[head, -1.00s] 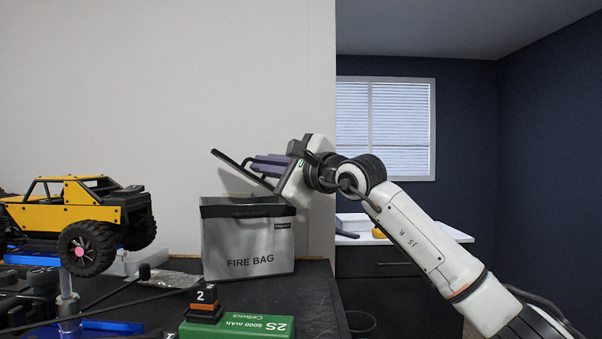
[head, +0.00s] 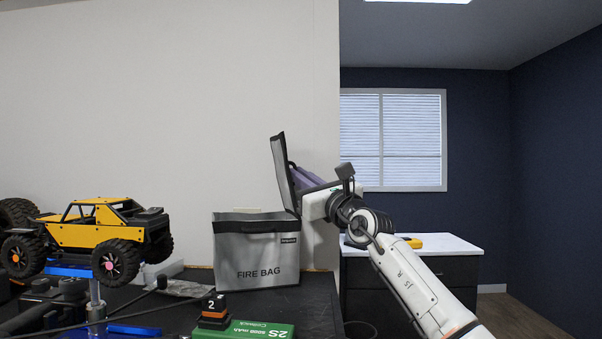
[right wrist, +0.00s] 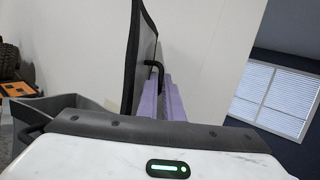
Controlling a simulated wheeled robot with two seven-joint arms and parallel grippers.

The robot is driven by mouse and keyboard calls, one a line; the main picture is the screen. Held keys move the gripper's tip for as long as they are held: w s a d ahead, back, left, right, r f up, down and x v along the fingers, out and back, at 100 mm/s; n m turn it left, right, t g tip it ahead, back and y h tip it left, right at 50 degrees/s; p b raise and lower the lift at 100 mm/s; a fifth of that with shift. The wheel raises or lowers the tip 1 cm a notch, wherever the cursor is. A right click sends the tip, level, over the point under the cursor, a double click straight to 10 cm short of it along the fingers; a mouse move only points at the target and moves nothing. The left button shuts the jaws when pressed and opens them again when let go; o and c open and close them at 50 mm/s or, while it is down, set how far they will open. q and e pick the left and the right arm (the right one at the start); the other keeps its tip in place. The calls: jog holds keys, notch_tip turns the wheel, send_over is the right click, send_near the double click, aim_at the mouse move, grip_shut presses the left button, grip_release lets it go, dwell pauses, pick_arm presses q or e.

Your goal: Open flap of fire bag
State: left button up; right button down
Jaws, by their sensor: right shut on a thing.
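The grey fire bag (head: 256,268) stands upright on the dark bench in the head view, and its top is open. Its dark-edged flap (head: 281,172) stands nearly upright at the bag's right side. My right gripper (head: 292,172), with purple fingers, is beside the flap on its right and is shut on it. In the right wrist view the flap (right wrist: 139,50) rises ahead of the purple fingers (right wrist: 160,100), and part of the bag (right wrist: 50,106) shows at the left. The exact grip point is hidden. My left gripper is not in view.
A yellow RC crawler (head: 95,232) sits on a stand at the left. A green battery (head: 245,330) and a small black-and-orange block (head: 213,310) lie in front of the bag. A white-topped cabinet (head: 440,244) stands behind my right arm.

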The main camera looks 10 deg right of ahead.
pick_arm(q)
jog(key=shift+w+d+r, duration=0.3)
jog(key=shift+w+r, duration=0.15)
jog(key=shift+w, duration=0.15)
pick_arm(e)
jog(key=shift+d+m, duration=0.2)
jog(key=shift+m, duration=0.3)
jog(key=c, duration=2.2)
grip_release()
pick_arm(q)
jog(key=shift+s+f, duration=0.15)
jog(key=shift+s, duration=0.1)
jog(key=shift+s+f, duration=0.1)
pick_arm(e)
jog(key=shift+f, duration=0.1)
pick_arm(q)
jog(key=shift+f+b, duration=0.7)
jog(key=shift+b, duration=0.3)
pick_arm(e)
jog(key=v, duration=1)
